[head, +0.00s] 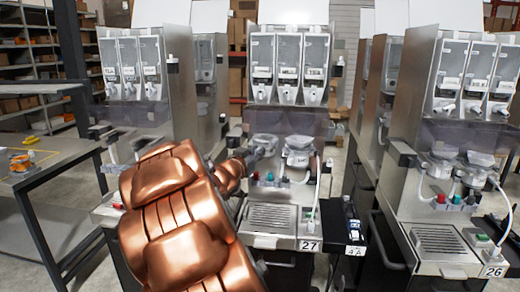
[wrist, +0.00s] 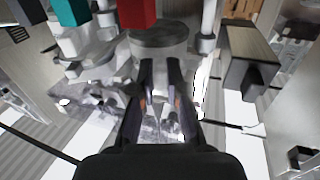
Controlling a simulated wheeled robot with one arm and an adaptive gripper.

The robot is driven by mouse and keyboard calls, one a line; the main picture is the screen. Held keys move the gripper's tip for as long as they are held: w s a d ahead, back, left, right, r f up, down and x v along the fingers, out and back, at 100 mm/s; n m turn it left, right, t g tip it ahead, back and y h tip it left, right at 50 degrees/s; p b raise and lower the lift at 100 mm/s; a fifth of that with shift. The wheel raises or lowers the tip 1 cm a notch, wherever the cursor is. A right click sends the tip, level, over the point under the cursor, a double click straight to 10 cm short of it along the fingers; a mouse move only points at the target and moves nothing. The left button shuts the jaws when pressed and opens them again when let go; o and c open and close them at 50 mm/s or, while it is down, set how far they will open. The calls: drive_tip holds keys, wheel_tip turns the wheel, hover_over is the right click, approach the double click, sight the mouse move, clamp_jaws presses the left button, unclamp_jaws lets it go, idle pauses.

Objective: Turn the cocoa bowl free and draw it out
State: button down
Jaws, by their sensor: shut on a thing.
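The middle dispenser (head: 290,110), marked 27, has two pale mixing bowls below its canisters, a left bowl (head: 265,140) and a right bowl (head: 299,143). I cannot read which one is labelled cocoa. My gripper (head: 262,148) reaches in from the left at the left bowl, its fingers small and partly hidden by my copper arm. In the wrist view, my gripper (wrist: 160,75) has its two dark fingers close together at a round grey bowl (wrist: 158,38). The fingers are shut on part of this bowl; the exact grip spot is unclear. The bowl is still at the dispenser.
Red and teal knobs (wrist: 138,12) sit close to the fingers. A drip grille (head: 272,217) is below the bowls. A white hose (head: 316,195) hangs at the right. Similar dispensers stand left and right (head: 455,120). A table with orange items (head: 20,163) is far left.

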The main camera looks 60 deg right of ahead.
drive_tip(key=shift+s+d+r+n+t+b, duration=0.15)
drive_tip(key=shift+s+n+t+b, duration=0.55)
drive_tip(key=shift+b, duration=1.6)
drive_tip(key=shift+s+d+r+n+t+b, duration=0.15)
drive_tip(key=shift+n+t+b, duration=0.25)
drive_tip(key=shift+t+b, duration=1.25)
drive_tip(key=shift+s+f+n+y+b, duration=0.15)
drive_tip(key=shift+n+y+b, duration=0.15)
drive_tip(key=shift+b, duration=1.45)
drive_tip(key=shift+f+b, duration=0.2)
drive_tip(key=shift+b, duration=0.65)
drive_tip(key=shift+s+r+n+t+y+b, duration=0.15)
drive_tip(key=shift+n+t+y+b, duration=0.2)
drive_tip(key=shift+b, duration=0.4)
drive_tip(key=shift+f, duration=0.25)
drive_tip(key=shift+a+f+p, duration=0.15)
drive_tip(key=shift+f+p, duration=0.05)
drive_tip(key=shift+p, duration=0.1)
drive_tip(key=shift+a, duration=0.65)
drive_tip(key=shift+s+a+p, duration=0.1)
drive_tip(key=shift+a+p, duration=0.25)
drive_tip(key=shift+a, duration=0.35)
drive_tip(key=shift+a, duration=0.15)
